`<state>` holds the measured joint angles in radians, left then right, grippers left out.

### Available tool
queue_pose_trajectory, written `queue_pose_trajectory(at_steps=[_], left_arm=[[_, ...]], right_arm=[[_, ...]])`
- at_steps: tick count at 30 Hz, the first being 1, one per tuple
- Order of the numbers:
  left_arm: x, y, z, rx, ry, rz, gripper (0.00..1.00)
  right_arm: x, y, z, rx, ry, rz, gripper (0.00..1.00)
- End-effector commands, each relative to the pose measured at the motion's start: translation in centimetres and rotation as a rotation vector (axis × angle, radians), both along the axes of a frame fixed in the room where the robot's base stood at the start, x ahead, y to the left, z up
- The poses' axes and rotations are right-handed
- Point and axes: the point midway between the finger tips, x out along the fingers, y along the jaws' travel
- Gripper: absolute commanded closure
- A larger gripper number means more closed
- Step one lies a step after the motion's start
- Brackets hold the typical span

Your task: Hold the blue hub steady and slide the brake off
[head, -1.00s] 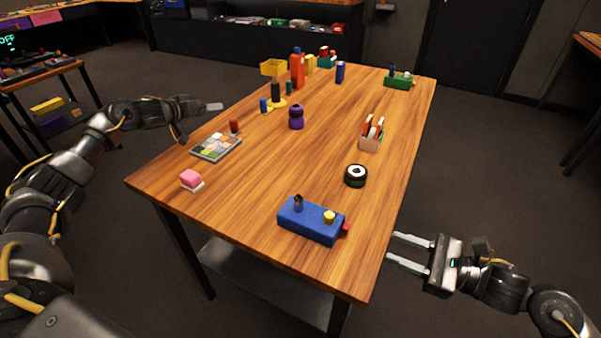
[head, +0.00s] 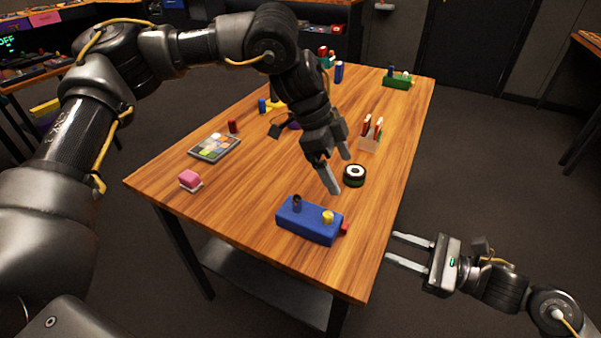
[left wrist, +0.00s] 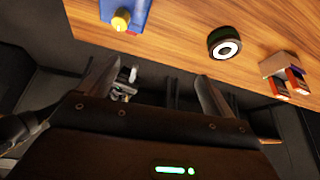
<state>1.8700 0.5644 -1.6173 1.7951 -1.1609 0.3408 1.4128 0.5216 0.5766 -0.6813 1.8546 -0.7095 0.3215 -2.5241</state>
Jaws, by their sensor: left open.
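The blue hub (head: 308,222) lies near the front of the wooden table. It has a dark peg (head: 297,203) on top at its left, a yellow knob (head: 328,217) at its right, and a small red piece (head: 345,229) at its right end, perhaps the brake. In the left wrist view part of the blue hub (left wrist: 134,10) shows at the top. My left gripper (head: 340,172) is open and empty above the table, behind the hub and by the black-and-white roll. My right gripper (head: 408,249) is open and empty, off the table's right edge, right of the hub.
The black-and-white roll (head: 354,176) stands behind the hub at right. A small holder (head: 369,143) with upright pieces is further back. Bare table lies left of the hub.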

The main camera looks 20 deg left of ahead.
Motion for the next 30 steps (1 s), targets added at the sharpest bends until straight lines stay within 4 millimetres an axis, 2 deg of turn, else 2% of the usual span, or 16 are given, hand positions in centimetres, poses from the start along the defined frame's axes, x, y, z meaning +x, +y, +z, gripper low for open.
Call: queue_pose_trajectory(at_steps=[3, 7, 12, 19, 23, 30], left_arm=[[-2.7, 1.7, -0.2, 0.195, 0.003, -0.087, 0.11], [-4.5, 3.9, -0.1, 0.347, 0.016, -0.126, 0.11], [-5.5, 5.6, 0.0, 0.441, 0.025, -0.141, 0.11], [-5.6, 5.8, -0.3, 0.453, 0.028, -0.143, 0.11], [-5.6, 5.8, -1.8, 0.453, 0.031, -0.144, 0.11], [-5.6, 5.8, -6.1, 0.452, 0.030, -0.143, 0.11]], right_arm=[[0.0, 0.0, 0.0, 0.000, 0.000, 0.000, 0.64], [0.0, 0.0, 0.0, 0.000, 0.000, 0.000, 0.64], [0.0, 0.0, 0.0, 0.000, 0.000, 0.000, 0.64], [0.0, 0.0, 0.0, 0.000, 0.000, 0.000, 0.64], [0.0, 0.0, 0.0, 0.000, 0.000, 0.000, 0.64], [0.0, 0.0, 0.0, 0.000, 0.000, 0.000, 0.64]])
